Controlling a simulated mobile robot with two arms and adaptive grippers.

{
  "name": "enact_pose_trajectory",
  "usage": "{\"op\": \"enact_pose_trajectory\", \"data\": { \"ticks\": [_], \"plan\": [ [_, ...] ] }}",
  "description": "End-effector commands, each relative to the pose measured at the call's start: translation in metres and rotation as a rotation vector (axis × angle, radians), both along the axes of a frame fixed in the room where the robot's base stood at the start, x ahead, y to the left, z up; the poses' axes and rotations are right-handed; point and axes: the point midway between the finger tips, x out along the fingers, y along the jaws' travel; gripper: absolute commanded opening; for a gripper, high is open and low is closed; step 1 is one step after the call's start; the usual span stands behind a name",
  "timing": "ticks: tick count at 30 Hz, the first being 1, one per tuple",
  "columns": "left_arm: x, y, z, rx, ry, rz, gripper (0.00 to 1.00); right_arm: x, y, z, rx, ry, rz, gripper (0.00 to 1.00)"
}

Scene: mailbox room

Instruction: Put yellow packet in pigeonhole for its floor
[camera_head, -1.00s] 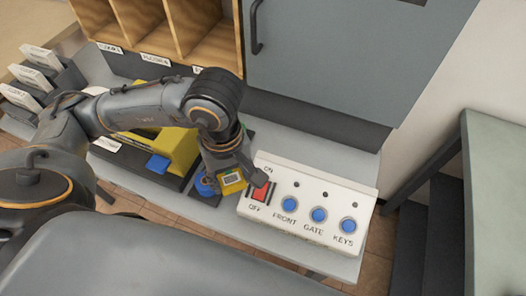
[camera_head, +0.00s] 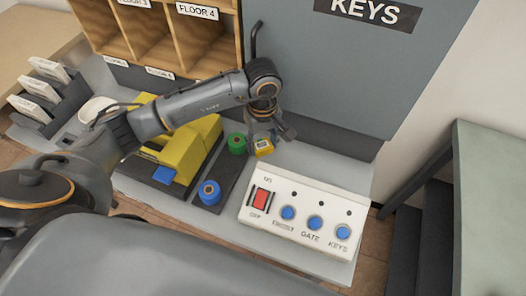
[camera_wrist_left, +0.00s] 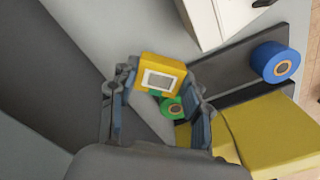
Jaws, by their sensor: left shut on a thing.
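My left gripper (camera_head: 268,137) is shut on a small yellow packet (camera_head: 263,148) with a white label. It holds the packet over the grey counter, behind the white switch panel. In the left wrist view the packet (camera_wrist_left: 165,72) sits between the fingertips of the gripper (camera_wrist_left: 160,90); the label's writing is too small to read. The wooden pigeonhole unit (camera_head: 240,40) stands at the top left, with open compartments and floor labels. A FLOOR 4 label (camera_head: 197,12) is readable; others are cut off or blurred. My right gripper is not in view.
The white switch panel (camera_head: 300,255) has a red switch and blue buttons. Blue (camera_head: 209,192) and green (camera_head: 237,143) rolls stand on a dark tray beside a yellow object (camera_head: 187,150). A grey KEYS cabinet (camera_head: 325,80) with a handle stands right of the pigeonholes.

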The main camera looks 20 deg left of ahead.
Motion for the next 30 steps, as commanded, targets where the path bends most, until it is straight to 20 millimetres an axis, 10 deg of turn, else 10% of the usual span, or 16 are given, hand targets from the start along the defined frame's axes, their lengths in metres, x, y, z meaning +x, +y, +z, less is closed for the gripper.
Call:
{"op": "enact_pose_trajectory", "data": {
  "ticks": [14,28,29,30],
  "plan": [
    [-0.001,0.0,-0.054,-0.001,0.003,0.001,0.11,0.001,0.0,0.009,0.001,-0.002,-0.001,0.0],
    [0.004,0.0,-0.066,-0.001,-0.002,0.0,0.11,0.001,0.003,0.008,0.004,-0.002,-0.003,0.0],
    [0.004,0.0,-0.065,0.0,-0.001,0.0,0.52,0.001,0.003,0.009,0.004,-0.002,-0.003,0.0],
    [0.004,0.0,-0.065,0.0,-0.001,0.0,0.6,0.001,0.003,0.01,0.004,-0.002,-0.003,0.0]
  ]
}}
